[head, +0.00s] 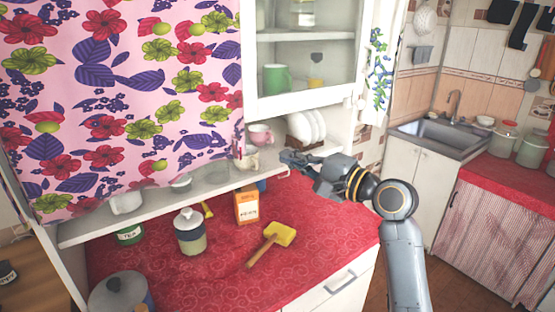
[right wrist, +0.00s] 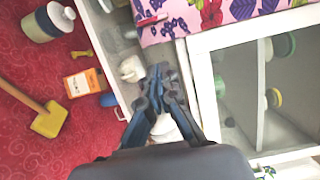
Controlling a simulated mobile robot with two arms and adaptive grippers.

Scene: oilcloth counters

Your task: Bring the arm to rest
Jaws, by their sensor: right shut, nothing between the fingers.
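My right gripper (head: 292,158) reaches in from the right in the head view, in front of the cupboard's lower shelf and above the red counter. It is shut and empty. In the right wrist view its fingers (right wrist: 160,78) meet at the tips, with a white piece of crockery partly hidden behind them. My right arm is raised and bent. My left gripper does not show in either view.
A yellow-headed mallet (head: 280,234), an orange box (head: 246,206) and a lidded jar (head: 190,232) stand or lie on the red counter (head: 330,230). White plates (head: 306,126) and a pink cup (head: 260,135) sit on the shelf close to my gripper. A sink (head: 440,135) is at the right.

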